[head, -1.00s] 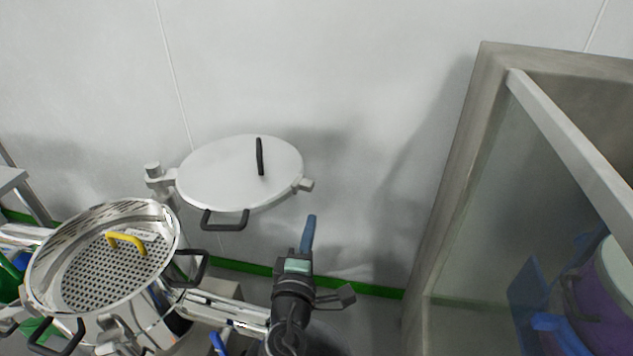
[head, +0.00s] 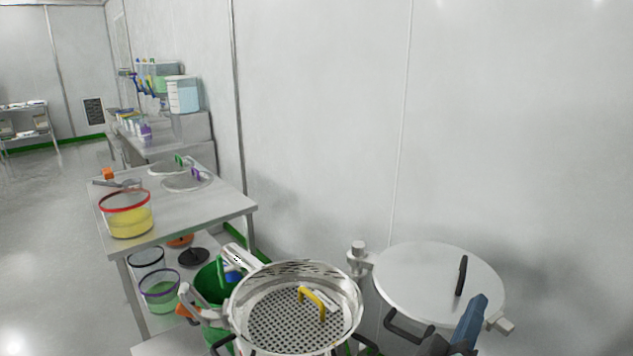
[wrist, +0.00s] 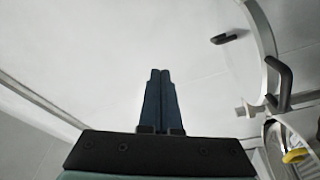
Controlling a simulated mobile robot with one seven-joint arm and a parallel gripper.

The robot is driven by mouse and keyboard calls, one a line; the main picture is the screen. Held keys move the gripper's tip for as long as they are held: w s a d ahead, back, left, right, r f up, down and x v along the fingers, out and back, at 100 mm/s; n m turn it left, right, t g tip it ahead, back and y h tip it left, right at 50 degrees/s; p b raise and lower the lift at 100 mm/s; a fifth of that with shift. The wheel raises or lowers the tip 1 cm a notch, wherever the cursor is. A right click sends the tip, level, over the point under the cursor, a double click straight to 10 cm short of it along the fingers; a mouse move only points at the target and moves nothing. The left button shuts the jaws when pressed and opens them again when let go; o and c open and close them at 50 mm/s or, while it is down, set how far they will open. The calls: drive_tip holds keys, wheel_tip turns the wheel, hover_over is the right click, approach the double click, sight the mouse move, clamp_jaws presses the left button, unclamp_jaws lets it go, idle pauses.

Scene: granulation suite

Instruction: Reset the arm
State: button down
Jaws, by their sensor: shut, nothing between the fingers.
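My gripper (head: 469,322) shows at the bottom right of the head view, with blue fingers pointing up in front of the round white lid. In the wrist view my gripper (wrist: 160,75) points straight ahead. Its two blue fingers lie side by side, shut with nothing between them. The lid (head: 420,280) stands open beside the vessel and has black handles. It also shows at the upper right of the wrist view (wrist: 225,15). Most of my arm is out of the head view.
A steel vessel with a perforated plate (head: 268,325) and a yellow handle (head: 312,300) stands at the bottom centre. A steel table (head: 190,222) with a yellow-filled container (head: 127,218) stands at left. A white wall (head: 320,120) rises behind. The floor (head: 45,230) at far left is clear.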

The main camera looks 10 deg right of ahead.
drive_tip(key=a+r+m+t+y+p, duration=0.25)
drive_tip(key=a+r, duration=0.45)
drive_tip(key=r, duration=0.5)
drive_tip(key=a+r+m+t+y+p, duration=0.15)
drive_tip(key=a+r+t, duration=0.35)
drive_tip(key=r, duration=0.8)
drive_tip(key=s+a+r+t+y, duration=0.3)
drive_tip(key=s+a+r+y, duration=0.2)
drive_tip(key=a+r, duration=0.2)
drive_tip(key=s+a+r+t+y+p, duration=0.1)
drive_tip(key=s+a+r+t+y, duration=0.2)
drive_tip(key=a+r, duration=0.4)
wheel_tip(320, 180, up, 4)
drive_tip(key=s+y, duration=0.1)
drive_tip(key=s, duration=0.1)
drive_tip(key=shift+s+a+f+n+y, duration=0.2)
drive_tip(key=shift+s+f+n+y, duration=0.1)
drive_tip(key=shift+n+y, duration=0.1)
